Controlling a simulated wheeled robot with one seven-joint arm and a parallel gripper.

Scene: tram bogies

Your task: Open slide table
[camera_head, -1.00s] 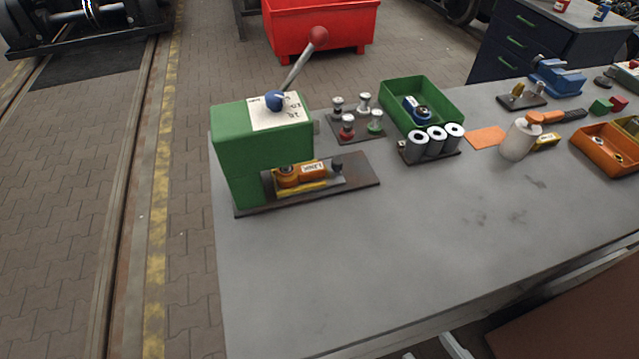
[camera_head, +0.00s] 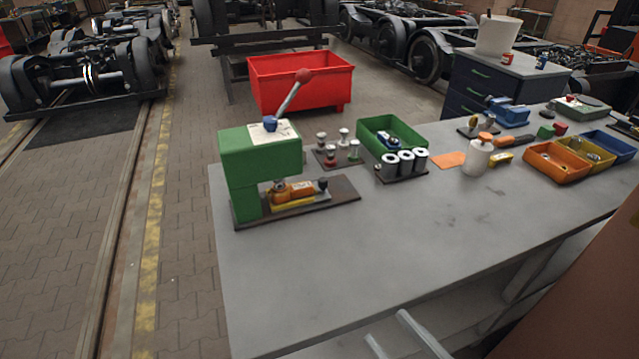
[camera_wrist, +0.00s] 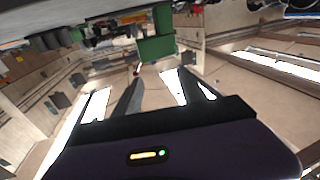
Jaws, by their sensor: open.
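The green press (camera_head: 262,152) stands upright at the left end of the grey workbench, with a lever ending in a red ball on top. Its dark base plate (camera_head: 335,193) reaches out to the right. On the plate lies the low yellow slide table (camera_head: 290,207), with an orange part (camera_head: 297,190) on it and a small black knob (camera_head: 323,184) at its right end. The slide table's left end is hidden under the press head. In the wrist view my gripper (camera_wrist: 160,84) is open and empty, with the green press (camera_wrist: 155,46) beyond it, apart from the fingers.
The bench (camera_head: 400,245) is bare in front of the press. Behind and right stand a stand of small stamps (camera_head: 335,152), a green bin (camera_head: 392,130), grey cylinders (camera_head: 405,162), a white bottle (camera_head: 476,158) and an orange bin (camera_head: 556,163). A red bin (camera_head: 300,80) stands behind.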

